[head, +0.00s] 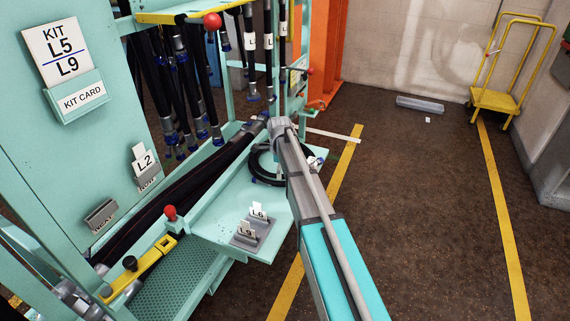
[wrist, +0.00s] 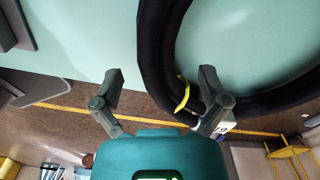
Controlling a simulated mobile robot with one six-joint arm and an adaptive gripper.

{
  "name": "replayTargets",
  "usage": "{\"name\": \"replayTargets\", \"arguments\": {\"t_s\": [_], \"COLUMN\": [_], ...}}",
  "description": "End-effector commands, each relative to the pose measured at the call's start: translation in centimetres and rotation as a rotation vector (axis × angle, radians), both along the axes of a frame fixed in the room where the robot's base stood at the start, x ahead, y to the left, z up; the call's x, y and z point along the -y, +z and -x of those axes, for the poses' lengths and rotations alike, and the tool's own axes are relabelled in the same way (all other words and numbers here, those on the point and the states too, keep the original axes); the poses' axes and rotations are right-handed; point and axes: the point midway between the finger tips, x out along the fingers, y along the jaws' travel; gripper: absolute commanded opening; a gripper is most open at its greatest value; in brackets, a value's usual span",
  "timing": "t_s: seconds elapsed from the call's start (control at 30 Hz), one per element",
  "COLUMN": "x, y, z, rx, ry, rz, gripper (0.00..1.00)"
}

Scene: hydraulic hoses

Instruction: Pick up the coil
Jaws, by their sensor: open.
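The coil (head: 253,170) is a black hose wound in a ring. It lies on the mint-green shelf (head: 222,222) of the rack, partly hidden behind my arm in the head view. In the wrist view, one side of the coil (wrist: 155,50) appears between the spread fingers of my gripper (wrist: 160,76), nearer the left finger at the top. A yellow tie (wrist: 182,93) wraps the hose near the right finger. A white tag (wrist: 224,127) shows beside that finger. My gripper is open. I cannot tell whether a finger touches the hose. In the head view my arm hides the fingers.
Long black hoses (head: 190,192) lie left of the shelf, and others hang above. A red-knobbed post (head: 170,213) stands at the shelf's left. Open floor (head: 420,200) lies right; a yellow cart (head: 497,98) stands far right.

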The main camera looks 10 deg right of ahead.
Motion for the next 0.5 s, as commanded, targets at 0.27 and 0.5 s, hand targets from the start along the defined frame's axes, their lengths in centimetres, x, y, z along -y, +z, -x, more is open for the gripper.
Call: {"name": "replayTargets", "arguments": {"t_s": [0.27, 0.5], "x": [0.0, 0.0], "y": [-2.4, -3.0], "z": [0.1, 0.1], "rx": [0.000, 0.000], "ry": [0.000, 0.000], "rz": [0.000, 0.000], "gripper": [0.94, 0.94]}}
